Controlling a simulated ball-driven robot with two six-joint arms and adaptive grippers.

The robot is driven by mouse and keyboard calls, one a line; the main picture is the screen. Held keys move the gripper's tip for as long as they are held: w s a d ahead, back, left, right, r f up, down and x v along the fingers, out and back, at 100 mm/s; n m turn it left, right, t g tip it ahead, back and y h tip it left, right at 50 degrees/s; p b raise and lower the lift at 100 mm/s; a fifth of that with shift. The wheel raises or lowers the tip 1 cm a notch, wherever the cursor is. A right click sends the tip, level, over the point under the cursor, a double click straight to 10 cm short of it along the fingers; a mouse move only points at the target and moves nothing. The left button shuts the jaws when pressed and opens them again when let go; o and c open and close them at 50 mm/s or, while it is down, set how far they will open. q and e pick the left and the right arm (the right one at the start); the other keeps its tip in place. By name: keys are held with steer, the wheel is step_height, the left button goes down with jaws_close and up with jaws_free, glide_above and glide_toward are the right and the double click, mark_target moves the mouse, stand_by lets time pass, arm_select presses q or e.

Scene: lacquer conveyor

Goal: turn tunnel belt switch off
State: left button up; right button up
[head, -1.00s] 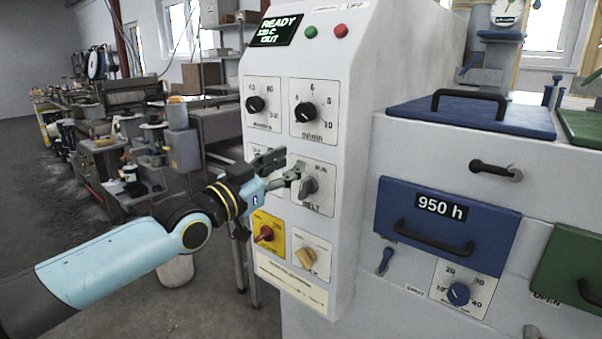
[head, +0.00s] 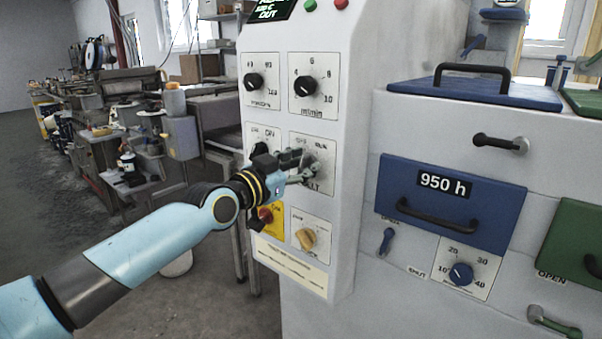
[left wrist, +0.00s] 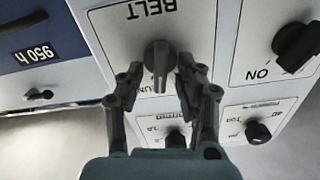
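The belt switch is a dark grey rotary knob (left wrist: 158,56) on a white plate lettered BELT (left wrist: 112,30). The wrist view is upside down; there the knob's bar points down, towards the plate edge beside lettering that ends in UN. My left gripper (left wrist: 158,74) is open, with one finger on each side of the knob's bar; I cannot tell whether they touch it. In the head view my left gripper (head: 304,167) is in front of the belt plate (head: 325,178) and hides much of the knob. My right gripper is not in view.
A switch (left wrist: 298,45) marked ON sits beside the belt plate. Two black dials (head: 304,86) are above. A red knob on a yellow plate (head: 265,215) and a tan knob (head: 306,238) are below. A blue drawer (head: 480,212) marked 950 h is to the right.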

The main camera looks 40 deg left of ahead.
arm_select(q)
steer(key=shift+c, duration=0.2)
jaws_close()
steer(key=shift+n, duration=0.3)
steer(key=n, duration=0.9)
steer(key=shift+a+f+n+p, duration=0.1)
steer(key=shift+a+n+p, duration=0.25)
steer(key=shift+a+n, duration=0.05)
stand_by(1.1)
steer(key=shift+o, duration=0.2)
jaws_free()
